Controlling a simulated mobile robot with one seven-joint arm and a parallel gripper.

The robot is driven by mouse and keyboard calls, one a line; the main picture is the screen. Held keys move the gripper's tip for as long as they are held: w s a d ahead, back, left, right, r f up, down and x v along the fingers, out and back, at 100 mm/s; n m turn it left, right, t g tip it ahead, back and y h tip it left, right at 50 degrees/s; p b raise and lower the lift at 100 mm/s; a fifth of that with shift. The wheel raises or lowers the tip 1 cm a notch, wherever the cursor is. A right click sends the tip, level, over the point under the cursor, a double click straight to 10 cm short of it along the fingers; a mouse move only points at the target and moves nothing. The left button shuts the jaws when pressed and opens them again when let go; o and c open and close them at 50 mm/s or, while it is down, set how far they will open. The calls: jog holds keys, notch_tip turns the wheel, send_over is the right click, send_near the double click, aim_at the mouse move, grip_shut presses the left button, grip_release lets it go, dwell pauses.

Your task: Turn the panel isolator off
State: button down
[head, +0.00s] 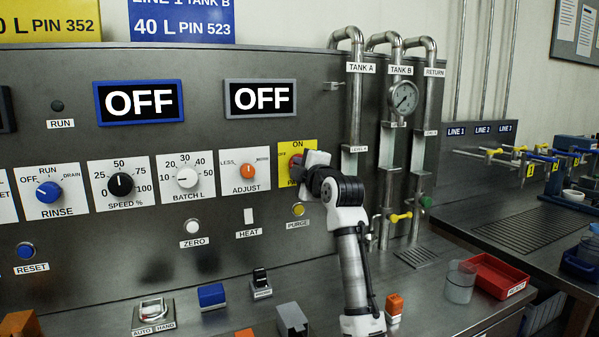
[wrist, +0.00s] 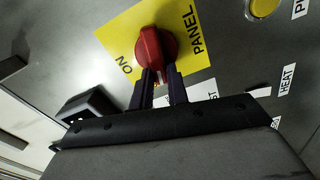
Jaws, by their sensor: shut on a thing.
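The panel isolator is a red rotary knob (head: 294,160) on a yellow plate (head: 284,148) marked ON at the top. The plate's lower label is mostly hidden by my gripper in the head view. In the wrist view the red knob (wrist: 154,46) sits on the yellow plate (wrist: 121,38), with ON and PANEL readable. My gripper (wrist: 156,72) is shut on the knob, one dark finger at each side of its raised grip. In the head view my gripper (head: 303,161) reaches the plate from the right. The fingertips and the OFF mark are hard to see there.
The adjust dial (head: 248,170) is just left of the isolator. The yellow purge button (head: 298,210) is below it, beside my arm. Vertical pipes with a gauge (head: 403,97) stand to the right. Two displays above read OFF. A red tray (head: 500,274) sits on the bench.

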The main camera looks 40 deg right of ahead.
jog(key=shift+f+n+b, duration=0.25)
jog(key=shift+n+b, duration=0.1)
jog(key=shift+n, duration=0.85)
jog(key=c, duration=1.4)
grip_release()
jog(key=shift+o, duration=0.2)
jog(key=b+v, duration=0.3)
jog(key=v, duration=1.1)
jog(key=shift+b, duration=0.3)
jog(key=shift+w, duration=0.1)
